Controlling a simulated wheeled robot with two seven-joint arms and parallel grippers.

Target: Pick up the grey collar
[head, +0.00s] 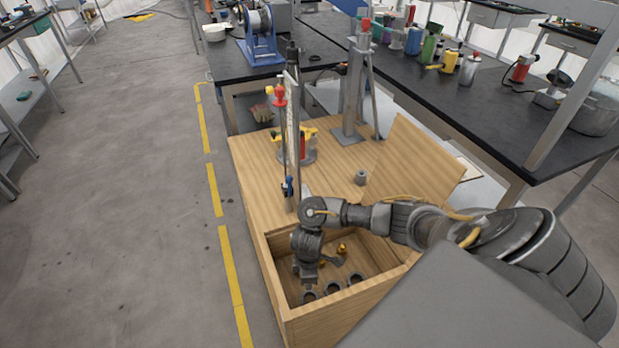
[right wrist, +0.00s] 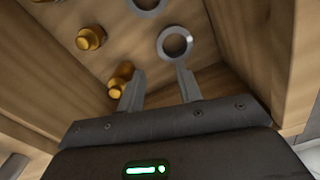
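Several grey collars lie on the floor of an open wooden box; one (head: 332,288) shows in the head view near the box's front wall. In the right wrist view one grey collar (right wrist: 175,43) lies just beyond the fingertips, and its rim overlaps the right-hand finger's tip; I cannot tell if they touch. Part of another collar (right wrist: 146,5) shows at the top edge. My right gripper (right wrist: 160,76) is open with nothing between its fingers. In the head view it points down into the box (head: 306,280). My left gripper is not in view.
Brass pieces (right wrist: 90,38) lie in the box, one (right wrist: 120,78) close beside the left-hand finger. The wooden box (head: 375,302) has walls around the gripper. A small grey cylinder (head: 361,177) stands on the wooden top. A tall mast stands behind the box.

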